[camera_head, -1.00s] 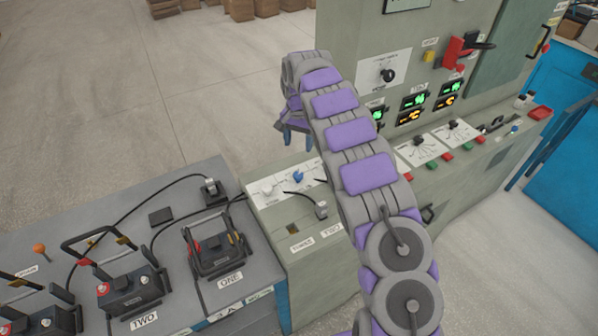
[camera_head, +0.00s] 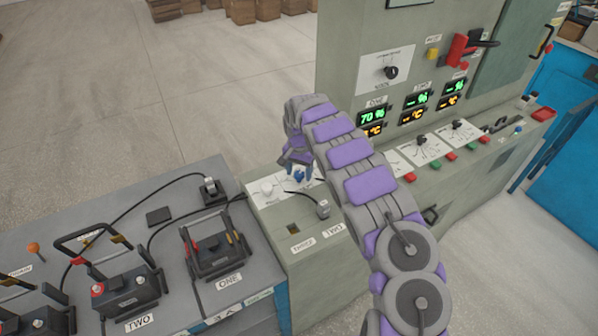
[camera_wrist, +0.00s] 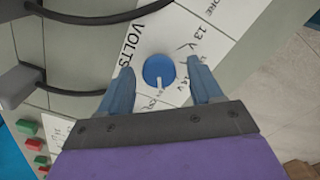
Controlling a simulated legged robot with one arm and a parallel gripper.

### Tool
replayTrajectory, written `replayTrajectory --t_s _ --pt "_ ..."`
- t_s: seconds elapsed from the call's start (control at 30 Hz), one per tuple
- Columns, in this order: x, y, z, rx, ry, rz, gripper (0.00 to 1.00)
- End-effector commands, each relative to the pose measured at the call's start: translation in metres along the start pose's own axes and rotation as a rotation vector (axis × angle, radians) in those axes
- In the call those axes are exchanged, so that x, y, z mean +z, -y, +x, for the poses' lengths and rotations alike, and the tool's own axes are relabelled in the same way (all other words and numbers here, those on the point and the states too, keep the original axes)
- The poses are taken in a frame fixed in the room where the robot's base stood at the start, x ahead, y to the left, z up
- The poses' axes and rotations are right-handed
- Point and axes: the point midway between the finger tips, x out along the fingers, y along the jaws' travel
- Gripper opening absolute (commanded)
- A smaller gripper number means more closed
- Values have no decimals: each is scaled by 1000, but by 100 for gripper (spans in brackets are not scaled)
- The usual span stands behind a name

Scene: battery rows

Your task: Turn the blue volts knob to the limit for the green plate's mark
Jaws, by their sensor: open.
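The blue volts knob (camera_wrist: 158,71) sits on a white panel beside the printed word VOLTS, with marks such as 13 V and 14 V around it. In the head view the blue knob (camera_head: 299,176) shows just below my gripper (camera_head: 298,160). In the wrist view my gripper (camera_wrist: 158,90) is open, with one blue finger on each side of the knob and a gap to each. I cannot tell whether the fingers are down at knob height. The green plate is not identifiable in these frames.
Battery units (camera_head: 213,245) stand on the left bench. Displays (camera_head: 373,116) on the cabinet are lit, one reading 70 %.

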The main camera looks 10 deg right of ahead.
Motion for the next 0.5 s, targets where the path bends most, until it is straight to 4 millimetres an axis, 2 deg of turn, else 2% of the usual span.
replayTrajectory --t_s 0.17,0.5 --pt "0 0 0 0 0 0 65" --pt "0 0 0 0 0 0 32"
